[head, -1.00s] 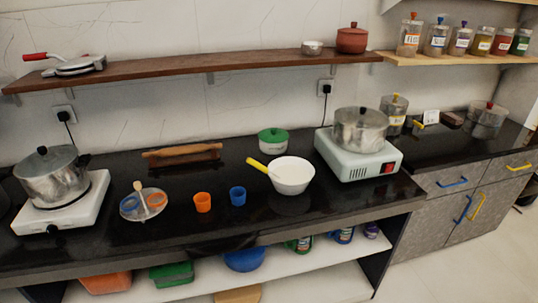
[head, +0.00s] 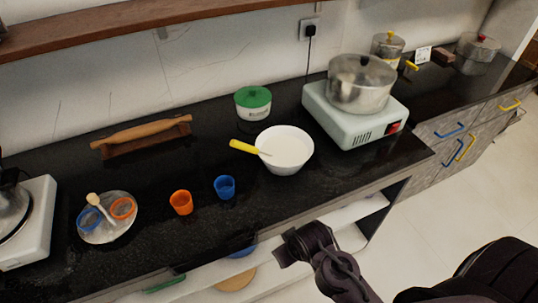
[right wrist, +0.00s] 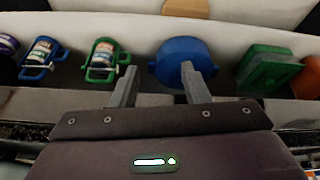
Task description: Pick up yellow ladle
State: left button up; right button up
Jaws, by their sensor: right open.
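The yellow ladle (head: 246,147) rests in a white bowl (head: 286,152) on the black counter, its yellow handle sticking out over the bowl's left rim. The ladle's head is inside the bowl and hard to make out. My right gripper (head: 283,245) is in front of the counter's front edge, below and in front of the bowl, apart from the ladle. In the right wrist view its two fingers (right wrist: 158,85) are spread with nothing between them, facing the lower shelf. My left gripper is not in view.
A blue cup (head: 225,187) and an orange cup (head: 181,202) stand left of the bowl. A green-lidded pot (head: 253,102) is behind it. A stove (head: 350,112) with a steel pot (head: 360,83) stands to the right. The counter directly before the bowl is clear.

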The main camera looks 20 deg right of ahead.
aim_at(254, 152)
notch_tip(254, 152, up, 8)
jog(key=w+a+t, duration=0.1)
jog(key=w+t, duration=0.1)
jog(key=w, duration=0.2)
jog(key=w+a+r+n+t, duration=0.1)
jog(key=w+t, duration=0.2)
jog(key=w, duration=0.1)
jog(key=w+r+n+t, duration=0.1)
jog(key=w+t, duration=0.2)
jog(key=w, duration=0.1)
jog(key=shift+w+a+h, duration=0.25)
jog(key=shift+a+h, duration=0.05)
jog(key=shift+a, duration=0.1)
jog(key=w+r+n+t+h, duration=0.1)
jog(key=w+t, duration=0.1)
jog(key=w+d+r+n+t+h, duration=0.1)
jog(key=w+r+t+h, duration=0.1)
jog(key=t, duration=0.1)
jog(key=shift+r+n, duration=0.1)
jog(key=shift+n, duration=0.3)
jog(key=shift+r+h, duration=0.25)
jog(key=shift+h, duration=0.05)
jog(key=shift+w+d+r+t, duration=0.15)
jog(key=shift+w+t, duration=0.15)
jog(key=p+x, duration=0.1)
jog(key=x, duration=0.5)
jog(key=shift+w, duration=0.6)
